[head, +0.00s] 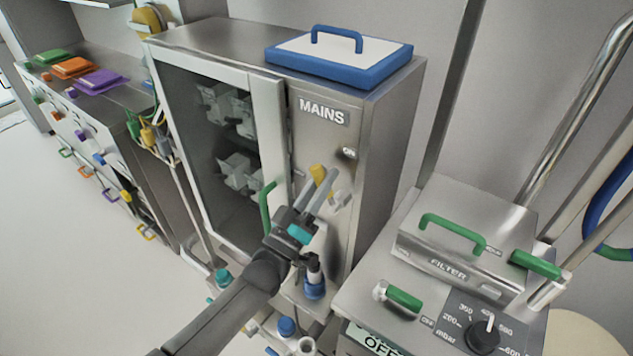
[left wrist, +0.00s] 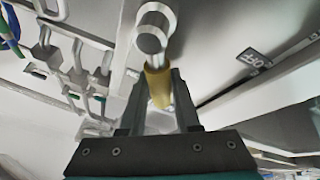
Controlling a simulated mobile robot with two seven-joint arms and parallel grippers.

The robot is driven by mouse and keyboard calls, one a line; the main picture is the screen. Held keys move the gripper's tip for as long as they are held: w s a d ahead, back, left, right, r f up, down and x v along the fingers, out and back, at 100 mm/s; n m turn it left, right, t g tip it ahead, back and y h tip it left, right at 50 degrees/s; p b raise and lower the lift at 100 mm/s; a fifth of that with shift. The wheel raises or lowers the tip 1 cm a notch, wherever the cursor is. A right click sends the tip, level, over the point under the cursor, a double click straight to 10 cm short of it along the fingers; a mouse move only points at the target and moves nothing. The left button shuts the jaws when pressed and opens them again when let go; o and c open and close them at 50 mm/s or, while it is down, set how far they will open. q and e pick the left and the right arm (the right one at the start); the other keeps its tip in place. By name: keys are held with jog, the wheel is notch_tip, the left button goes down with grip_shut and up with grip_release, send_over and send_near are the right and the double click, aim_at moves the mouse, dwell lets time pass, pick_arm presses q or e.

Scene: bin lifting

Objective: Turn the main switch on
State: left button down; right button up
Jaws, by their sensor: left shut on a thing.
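The main switch is a yellow-gripped lever (head: 319,174) on the front of the metal cabinet marked MAINS (head: 323,111). The lever's round metal pivot (left wrist: 151,38) shows beyond, and an OFF label (left wrist: 250,58) is to the right. My right gripper is not in view.
The cabinet's glass door (head: 222,135) with a green handle (head: 266,207) is left of the switch. A blue-rimmed lid (head: 340,60) lies on top. A FILTER unit (head: 465,250) with green handles stands at right. Blue-capped fittings (head: 314,288) sit below.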

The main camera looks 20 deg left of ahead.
pick_arm(q)
jog(key=m, duration=0.1)
jog(key=d+m+h, duration=0.1)
jog(key=m, duration=0.1)
jog(key=m+g+h, duration=0.1)
jog(key=shift+s+d+r, duration=0.2)
jog(key=shift+s+r, duration=0.05)
jog(key=shift+s+d+r+m+g+h+p, duration=0.1)
jog(key=shift+d+m+g+h, duration=0.2)
jog(key=shift+m, duration=0.5)
jog(key=shift+s+d+f+m+g+h+p, duration=0.1)
jog(key=shift+d+m+g+h, duration=0.15)
jog(key=shift+m+h, duration=0.4)
jog(key=shift+s+d+r+m+g+h+p, duration=0.15)
jog(key=shift+d+m+g, duration=0.1)
jog(key=shift+m, duration=0.7)
jog(key=c, duration=0.6)
grip_release()
jog(key=b+v, duration=0.1)
jog(key=v, duration=1.4)
jog(key=shift+a+b, duration=0.15)
jog(key=shift+b, duration=0.25)
